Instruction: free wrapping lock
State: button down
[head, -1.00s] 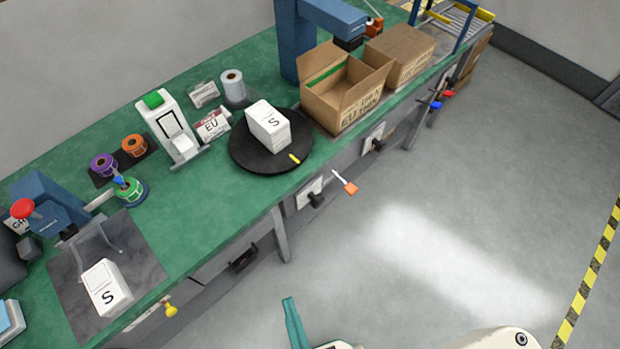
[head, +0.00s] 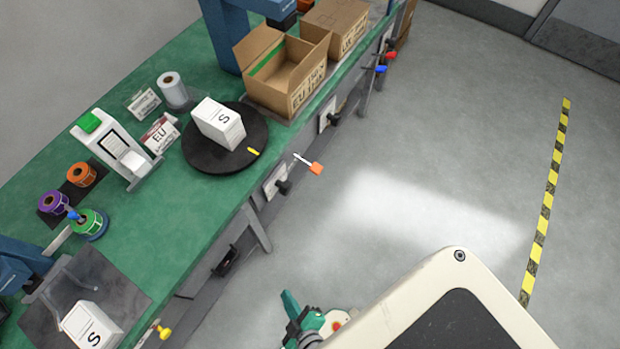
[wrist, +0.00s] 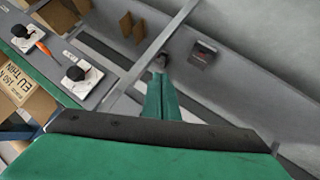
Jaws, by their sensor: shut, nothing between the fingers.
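A lever with an orange end (head: 312,166) sticks out from the bench front below the turntable (head: 215,160); it also shows in the wrist view (wrist: 40,46). A black knob on a white plate (head: 276,182) is beside it. Which of these is the wrapping lock, I cannot tell. The turntable carries a white box marked S (head: 219,122) and has a yellow mark at its edge. My gripper (head: 288,297) is low in front of the bench, apart from lever and knob. In the wrist view its green fingers (wrist: 161,82) are together and empty.
A second S box (head: 88,326) stands on a grey mat at the lower left. An open carton (head: 285,75) is behind the turntable. A yellow knob (head: 163,332) and a dark box (head: 228,262) are on the bench front.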

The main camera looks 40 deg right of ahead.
aim_at(307, 163)
jog(key=w+d+f+n+g+h, duration=0.35)
jog(key=d+f, duration=0.35)
jog(key=f, duration=0.3)
jog(key=w+d+f+n+g+h, duration=0.2)
jog(key=w+d+f+n+h, duration=0.15)
jog(key=d+f, duration=0.4)
jog(key=w+d+r+n+t+h, duration=0.1)
jog(key=w+d+r+n+h, duration=0.1)
jog(key=w+r+h, duration=0.3)
jog(key=w+d+r+n+t+h, duration=0.1)
jog(key=w+r+n+h, duration=0.4)
jog(key=w, duration=0.8)
notch_tip(307, 163, up, 4)
jog(key=shift+d+f+h, duration=0.25)
jog(key=shift+d+h, duration=0.2)
jog(key=shift+h, duration=0.35)
jog(key=shift+d, duration=0.1)
jog(key=w+d+r, duration=0.3)
jog(key=d+r, duration=0.3)
jog(key=d, duration=0.3)
jog(key=shift+r, duration=0.15)
